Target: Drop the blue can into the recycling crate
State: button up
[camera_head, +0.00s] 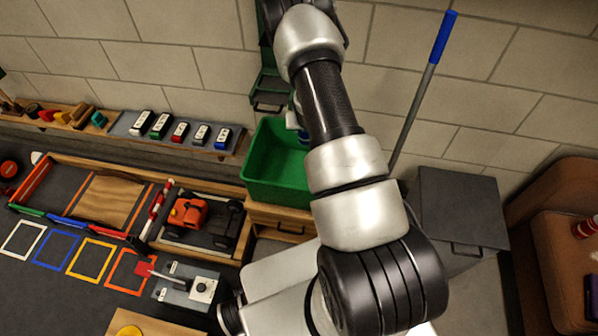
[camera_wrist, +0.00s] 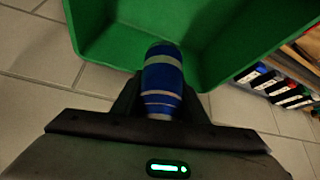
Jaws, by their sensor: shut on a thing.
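The blue can (camera_wrist: 162,77) with pale bands is held between the two dark fingers of my gripper (camera_wrist: 160,96) in the wrist view. My gripper is shut on it. The green recycling crate (camera_wrist: 215,22) fills the top of that view, and the can's far end overlaps the crate's inside in the picture. In the head view the open crate (camera_head: 262,185) stands left of my arm. A small blue bit of the can (camera_head: 303,137) shows at the crate's right side, and my arm hides most of the gripper there. The can's height above the crate floor is unclear.
The crate stands on a wooden cabinet (camera_head: 290,226). A table with an orange toy car (camera_head: 188,212) lies to its left. A blue-handled pole (camera_head: 425,85) and a grey bin (camera_head: 460,195) stand to the right.

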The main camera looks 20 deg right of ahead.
jog(key=shift+f+b, duration=1.05)
jog(key=shift+f, duration=1.3)
jog(key=o, duration=1.1)
jog(key=p+v, duration=0.3)
jog(key=v, duration=1.4)
jog(key=shift+s+r, duration=0.15)
jog(key=shift+r, duration=0.05)
